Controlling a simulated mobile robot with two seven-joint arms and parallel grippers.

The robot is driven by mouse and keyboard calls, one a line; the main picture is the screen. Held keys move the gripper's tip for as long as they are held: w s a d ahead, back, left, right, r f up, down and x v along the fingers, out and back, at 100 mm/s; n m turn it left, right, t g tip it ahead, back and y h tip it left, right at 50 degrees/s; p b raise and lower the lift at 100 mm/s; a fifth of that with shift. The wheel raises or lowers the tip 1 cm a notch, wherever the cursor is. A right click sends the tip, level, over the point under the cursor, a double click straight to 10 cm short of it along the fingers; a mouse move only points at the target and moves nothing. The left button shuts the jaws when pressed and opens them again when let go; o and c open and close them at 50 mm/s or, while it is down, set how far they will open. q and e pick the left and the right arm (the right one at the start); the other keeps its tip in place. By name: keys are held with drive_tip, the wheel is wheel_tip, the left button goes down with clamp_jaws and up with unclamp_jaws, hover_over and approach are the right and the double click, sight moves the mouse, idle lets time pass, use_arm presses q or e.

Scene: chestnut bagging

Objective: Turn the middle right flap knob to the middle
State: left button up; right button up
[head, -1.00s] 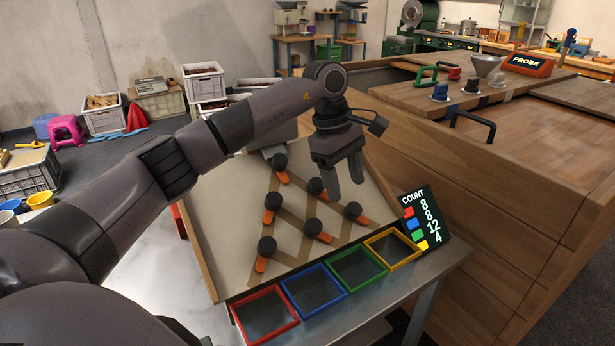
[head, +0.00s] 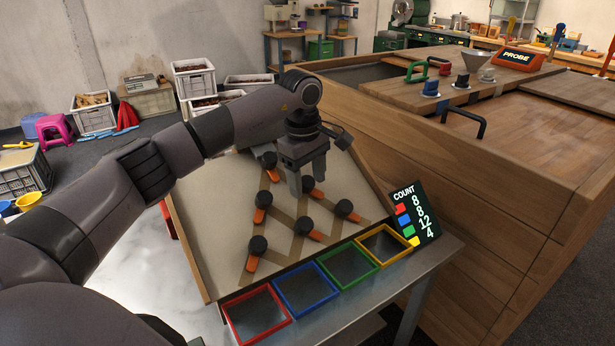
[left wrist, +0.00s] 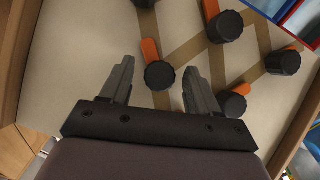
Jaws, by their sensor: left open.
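The middle right flap knob (head: 308,186) is a black round knob with an orange pointer that aims to the lower right in the head view. In the left wrist view the same knob (left wrist: 159,76) shows between my fingers, its pointer aiming up. My left gripper (head: 308,182) is open and points down at this knob, one finger on each side of it in the picture. In the left wrist view the gripper (left wrist: 158,72) is also open and holds nothing. I cannot tell whether a finger touches the knob. My right gripper is not in view.
Other knobs sit close by: top (head: 267,160), middle left (head: 263,198) and bottom middle (head: 304,224). The tilted board has raised wooden edges. Red (head: 239,335), blue, green and yellow (head: 404,237) bins line its front, beside a count sign (head: 416,214). A wooden cabinet stands to the right.

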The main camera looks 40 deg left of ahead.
use_arm(q)
drive_tip(key=c, duration=1)
drive_tip(key=shift+r+m+g+p, duration=0.2)
drive_tip(key=shift+m+g+p, duration=0.2)
drive_tip(key=shift+m+p, duration=0.5)
drive_tip(key=shift+c, duration=0.2)
drive_tip(key=shift+w+d+m+g+y+p, duration=0.1)
drive_tip(key=shift+m+g+y+p, duration=0.25)
drive_tip(key=shift+p, duration=0.4)
drive_tip(key=shift+f+m+g+p, duration=0.15)
drive_tip(key=shift+m+g+p, duration=0.3)
drive_tip(key=shift+m, duration=0.6)
drive_tip(key=shift+f+m+g+y, duration=0.1)
drive_tip(key=shift+m+g+y, duration=0.4)
drive_tip(key=shift+m, duration=0.5)
drive_tip(key=o, duration=1)
drive_tip(key=shift+o, duration=0.2)
